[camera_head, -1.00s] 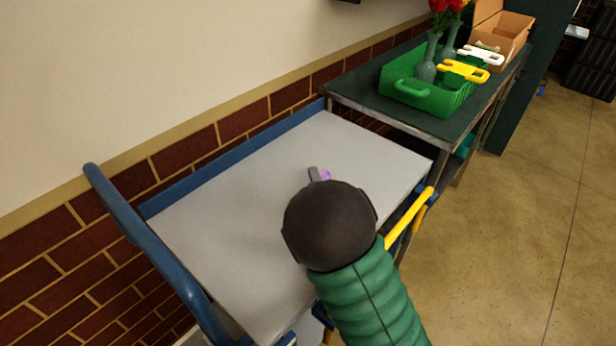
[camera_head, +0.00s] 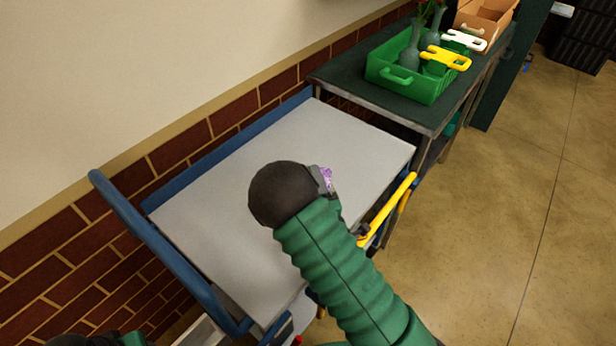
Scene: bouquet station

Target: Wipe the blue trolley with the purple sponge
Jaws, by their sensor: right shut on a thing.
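The blue trolley (camera_head: 235,150) has a light grey top and stands against the brick wall, with a blue push bar at its left end. My right arm reaches over the top from the lower right. My right gripper (camera_head: 323,180) is mostly hidden behind its dark wrist, and it is shut on the purple sponge (camera_head: 327,177). Only a small part of the sponge shows, over the right half of the top; whether it touches the surface I cannot tell. At the bottom left edge a bit of my left arm shows; its gripper is out of view.
A dark green table (camera_head: 360,82) stands beyond the trolley's far end. It holds a green crate (camera_head: 385,85) with vases, a yellow-handled thing (camera_head: 446,57) and a white-handled one (camera_head: 465,40), and a cardboard box (camera_head: 485,20). A yellow bar (camera_head: 388,212) runs along the trolley's right side.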

